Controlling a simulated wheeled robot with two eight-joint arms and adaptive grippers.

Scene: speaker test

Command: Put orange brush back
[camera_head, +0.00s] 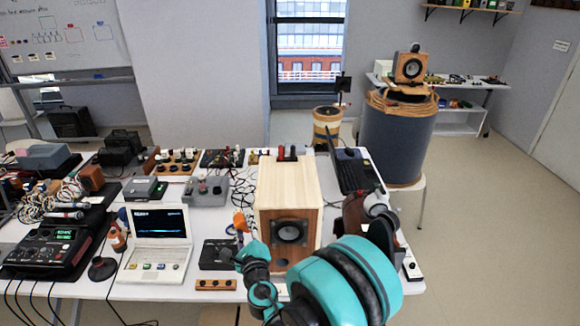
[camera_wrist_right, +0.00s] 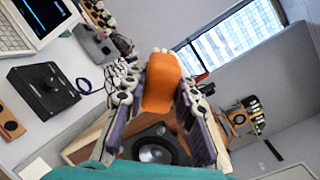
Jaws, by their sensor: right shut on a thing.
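The orange brush (camera_wrist_right: 162,85) stands between the two fingers of my right gripper (camera_wrist_right: 158,100) in the wrist view. The gripper is shut on it. In the head view a small orange part of the brush (camera_head: 240,221) shows above my right gripper (camera_head: 246,238), just left of the wooden speaker box (camera_head: 287,190). The brush is held in front of the speaker's left side, and its lower part is hidden by the fingers. The speaker cone (camera_wrist_right: 155,150) shows behind and below the fingers in the wrist view. My left gripper is not in view.
A white laptop (camera_head: 158,240), a black box with a knob (camera_head: 218,254) and a grey box (camera_head: 206,190) lie left of the speaker on the white table. Cables and equipment crowd the left.

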